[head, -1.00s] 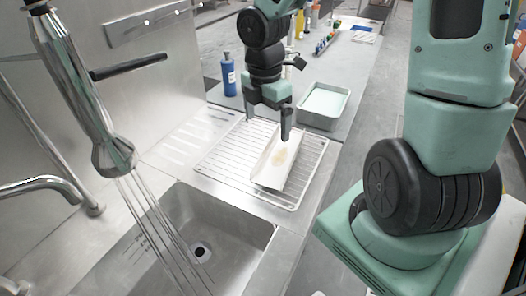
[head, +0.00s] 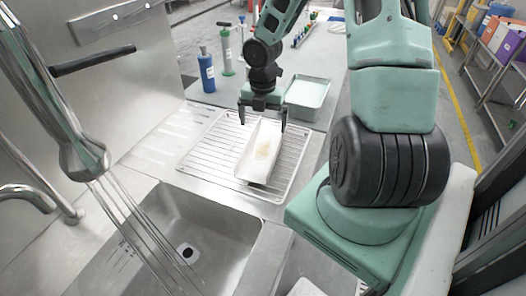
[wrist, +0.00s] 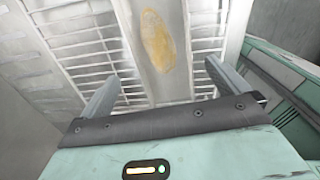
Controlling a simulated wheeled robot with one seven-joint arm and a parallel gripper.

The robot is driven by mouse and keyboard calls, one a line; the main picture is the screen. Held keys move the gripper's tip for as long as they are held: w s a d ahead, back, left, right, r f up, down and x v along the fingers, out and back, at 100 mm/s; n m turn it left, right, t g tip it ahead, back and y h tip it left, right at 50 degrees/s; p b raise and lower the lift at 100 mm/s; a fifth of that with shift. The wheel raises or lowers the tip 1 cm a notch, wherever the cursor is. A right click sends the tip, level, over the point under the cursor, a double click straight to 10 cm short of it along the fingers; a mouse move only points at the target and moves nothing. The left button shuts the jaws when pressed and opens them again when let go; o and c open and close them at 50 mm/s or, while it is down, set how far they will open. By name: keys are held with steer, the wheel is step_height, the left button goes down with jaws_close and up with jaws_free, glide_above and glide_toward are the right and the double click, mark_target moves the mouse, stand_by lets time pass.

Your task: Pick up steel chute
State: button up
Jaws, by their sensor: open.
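The steel chute (head: 258,163) is a pale, open trough with a yellowish-brown stain inside. It lies on the wire rack (head: 203,149) beside the sink, its length running away from the camera. My gripper (head: 263,121) is open over the chute's far end, with one finger to each side of it. In the wrist view the chute (wrist: 172,75) runs up between the two spread fingers of my gripper (wrist: 160,82), and the stain is in plain sight. I cannot tell whether the fingers reach down to the chute's walls.
The sink basin (head: 188,238) is in front of the rack, with a sprayer tap (head: 84,158) at the left. A grey tray (head: 307,92) stands behind the rack at right. A blue bottle (head: 207,72) and a green-grey pump bottle (head: 226,50) stand at the back.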

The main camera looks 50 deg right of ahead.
mark_target(263, 150)
steer(key=f, duration=0.2)
steer(key=f+b, duration=0.1)
steer(key=f, duration=0.5)
steer(key=shift+s+a, duration=0.15)
steer(key=shift+s, duration=0.1)
steer(key=shift+r, duration=0.1)
steer(key=c, duration=1.1)
